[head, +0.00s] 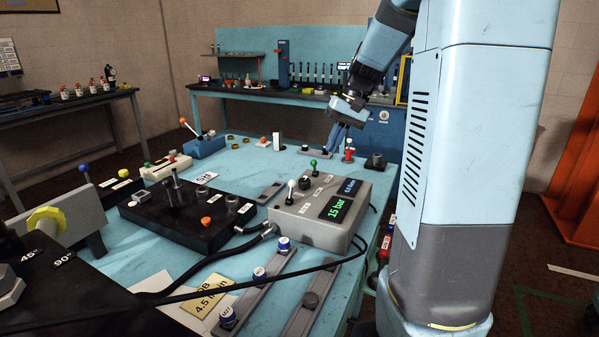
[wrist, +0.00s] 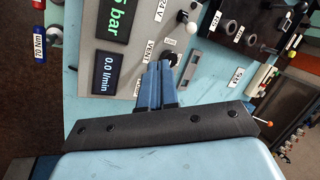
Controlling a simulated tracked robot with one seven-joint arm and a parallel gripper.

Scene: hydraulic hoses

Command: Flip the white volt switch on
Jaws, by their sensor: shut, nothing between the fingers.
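A separate upright white block (head: 277,141) stands at the back of the table. My gripper (head: 334,146) is shut and empty, pointing down over the far part of the table beyond the box. In the wrist view its blue fingers (wrist: 157,66) overlap the box's edge beside a black knob (wrist: 170,59); contact cannot be told.
A green-tipped lever (head: 313,163) and two lit displays (head: 338,209) are on the box. A red-topped part (head: 349,147) stands close to my gripper. A black fixture plate (head: 150,222) lies left of the box, with dark hoses (head: 205,258) in front. Bare blue tabletop (head: 240,165) shows behind.

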